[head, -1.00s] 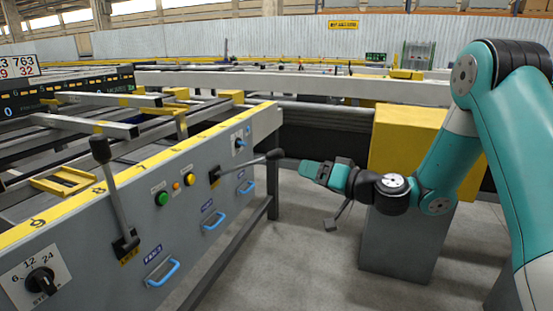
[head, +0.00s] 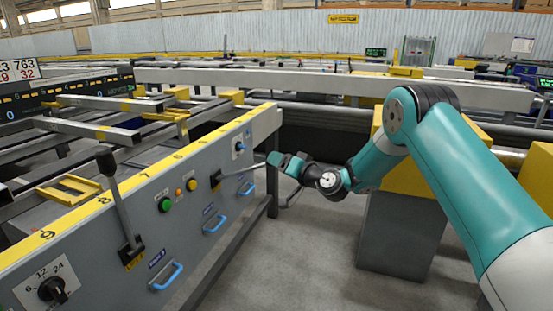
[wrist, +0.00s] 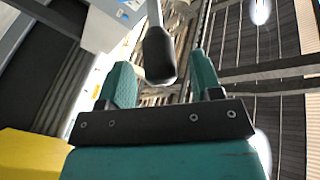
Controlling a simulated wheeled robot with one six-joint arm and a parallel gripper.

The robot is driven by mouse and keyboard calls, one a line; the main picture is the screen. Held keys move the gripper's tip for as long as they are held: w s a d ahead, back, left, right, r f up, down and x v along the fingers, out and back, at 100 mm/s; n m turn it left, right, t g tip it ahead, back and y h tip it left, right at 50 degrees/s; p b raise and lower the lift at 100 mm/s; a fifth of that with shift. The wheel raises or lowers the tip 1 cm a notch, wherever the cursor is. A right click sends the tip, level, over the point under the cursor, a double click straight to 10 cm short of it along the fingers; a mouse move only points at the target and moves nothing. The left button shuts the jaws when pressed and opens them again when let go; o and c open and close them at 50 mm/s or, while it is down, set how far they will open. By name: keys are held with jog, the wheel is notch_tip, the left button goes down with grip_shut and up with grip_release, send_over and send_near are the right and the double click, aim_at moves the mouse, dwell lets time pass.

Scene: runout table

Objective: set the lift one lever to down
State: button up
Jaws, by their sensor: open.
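Two black-knobbed levers stand on the grey panel. The near lever (head: 117,200) points up and leans slightly left. The far lever (head: 236,173) sticks out to the right from its slotted plate, and my gripper (head: 275,160) is at its outer end, hiding the knob. In the wrist view the black knob (wrist: 159,56) lies between the two teal fingers of my gripper (wrist: 162,80), with gaps on both sides. My gripper is open. The lever labels are too small to read, so I cannot tell which is lift one.
A yellow-topped grey cabinet (head: 400,235) stands behind my arm. The floor between is clear.

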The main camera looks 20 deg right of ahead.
jog(key=shift+x, duration=1.15)
